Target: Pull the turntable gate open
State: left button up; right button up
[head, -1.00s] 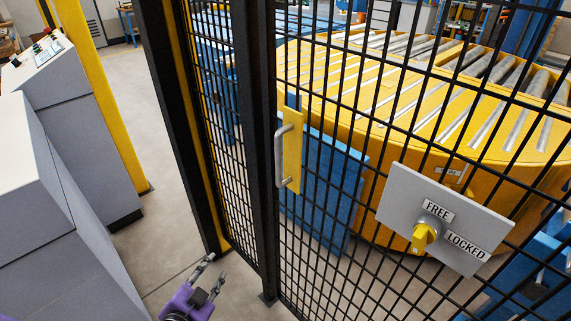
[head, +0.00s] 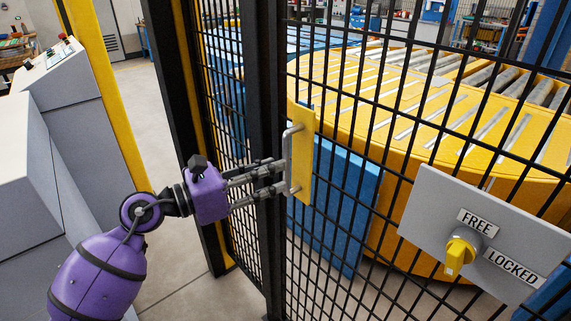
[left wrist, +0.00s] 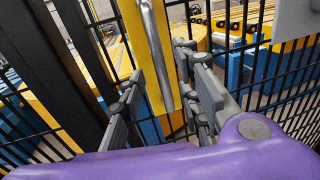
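The turntable gate (head: 345,215) is a black mesh panel in line with its dark post, and looks closed. Its grey handle (head: 287,155) is an upright bar on a yellow plate (head: 304,160). My left gripper (head: 278,179) is at the handle's lower half with its fingers apart. In the left wrist view the handle (left wrist: 155,50) runs between the open fingers (left wrist: 160,95); I see no finger closed on it. A yellow knob (head: 459,256) sits on a grey plate with FREE and LOCKED labels; which label it selects is unclear. My right gripper is out of view.
Behind the mesh stands the yellow turntable (head: 400,115) with grey rollers, and a blue box (head: 330,205). A grey console (head: 70,120) and a yellow post (head: 105,110) stand at left. Grey floor is bare between the console and the fence.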

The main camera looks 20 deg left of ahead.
pick_arm(q)
jog(key=shift+p+x, duration=0.35)
jog(key=shift+x, duration=1.95)
jog(key=shift+c, duration=0.5)
grip_shut()
